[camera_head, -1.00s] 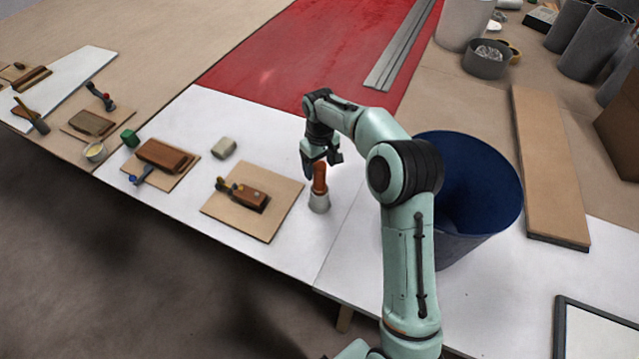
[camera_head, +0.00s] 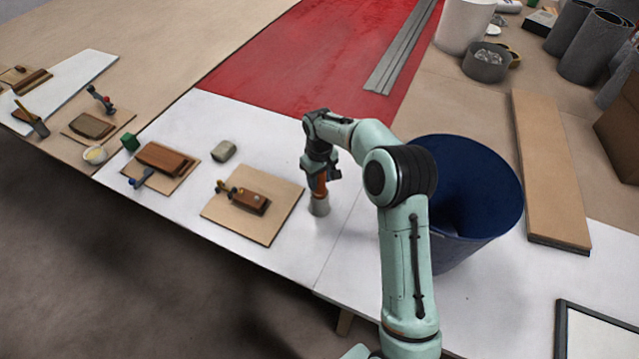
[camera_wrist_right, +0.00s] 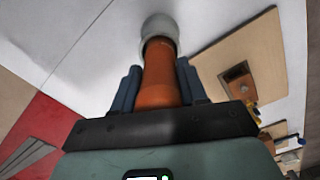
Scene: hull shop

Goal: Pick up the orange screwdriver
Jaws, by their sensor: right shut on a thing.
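The orange screwdriver (camera_head: 320,188) stands upright with its lower end in a small grey cup (camera_head: 319,207) on the white table. Its orange handle also shows in the right wrist view (camera_wrist_right: 159,75), leading to the round grey cup (camera_wrist_right: 160,27). My right gripper (camera_head: 321,178) is over the handle from above. In the right wrist view its two blue-grey fingers (camera_wrist_right: 158,88) are on either side of the handle, shut on it. The screwdriver's lower part is hidden in the cup. My left gripper is not in view.
A dark blue bin (camera_head: 470,185) stands close to the right of my right arm. A wooden board (camera_head: 285,205) with a brown block and small tool lies left of the cup. A grey lump (camera_head: 223,151) and a green cube (camera_head: 130,140) lie farther left. The red surface (camera_head: 300,60) behind is mostly clear.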

